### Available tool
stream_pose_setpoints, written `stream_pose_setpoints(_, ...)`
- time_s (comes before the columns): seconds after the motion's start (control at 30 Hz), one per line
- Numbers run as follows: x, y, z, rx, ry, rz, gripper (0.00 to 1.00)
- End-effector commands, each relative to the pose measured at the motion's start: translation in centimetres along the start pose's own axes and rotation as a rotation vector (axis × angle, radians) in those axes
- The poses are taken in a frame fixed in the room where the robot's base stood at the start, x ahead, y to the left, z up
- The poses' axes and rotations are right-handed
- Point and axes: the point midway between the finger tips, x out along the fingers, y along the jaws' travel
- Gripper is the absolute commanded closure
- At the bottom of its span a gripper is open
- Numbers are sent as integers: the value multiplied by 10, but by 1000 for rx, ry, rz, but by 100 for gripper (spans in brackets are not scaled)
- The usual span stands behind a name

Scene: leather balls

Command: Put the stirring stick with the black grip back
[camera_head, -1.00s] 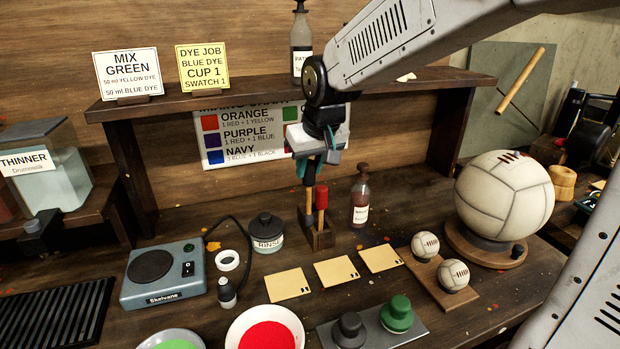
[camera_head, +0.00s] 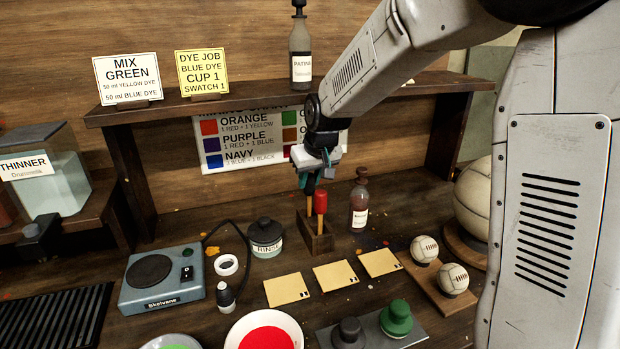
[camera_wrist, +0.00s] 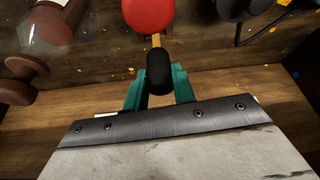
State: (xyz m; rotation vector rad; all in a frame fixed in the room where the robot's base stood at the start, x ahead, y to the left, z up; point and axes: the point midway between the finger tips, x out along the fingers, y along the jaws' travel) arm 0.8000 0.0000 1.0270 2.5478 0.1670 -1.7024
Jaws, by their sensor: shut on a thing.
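My gripper (camera_head: 313,180) is shut on the stirring stick with the black grip (camera_wrist: 160,72); its teal fingers close on either side of the grip in the wrist view. The stick's wooden shaft (camera_head: 309,203) points down at the left part of the small wooden holder (camera_head: 318,242). Its lower end is hidden by the holder's front wall, so its depth cannot be told. A stick with a red grip (camera_head: 320,201) stands upright in the holder just to the right. That red grip also shows beyond the black one in the wrist view (camera_wrist: 148,14).
A brown bottle (camera_head: 359,205) stands close right of the holder, and the rinse jar (camera_head: 266,236) stands to its left. Three tan swatches (camera_head: 335,276) lie in front. The shelf (camera_head: 230,104) with a patina bottle (camera_head: 300,56) is behind and above.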

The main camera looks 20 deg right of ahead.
Motion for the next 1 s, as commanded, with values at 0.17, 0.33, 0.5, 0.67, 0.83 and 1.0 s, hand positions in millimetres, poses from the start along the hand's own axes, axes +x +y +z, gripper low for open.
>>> stream_pose_setpoints(0.17, 0, 0, 0, 0, 0, 0, 97)
stream_pose_setpoints(0.33, 3, 0, 2, 0, -1, 0, 97)
stream_pose_setpoints(0.5, 3, 0, 1, 0, 0, 0, 53)
stream_pose_setpoints(0.67, 3, 0, 1, 0, 0, 0, 53)
stream_pose_setpoints(0.83, -4, 0, -1, 0, 3, 0, 53)
stream_pose_setpoints(1.0, -33, 0, -1, 0, 5, 1, 53)
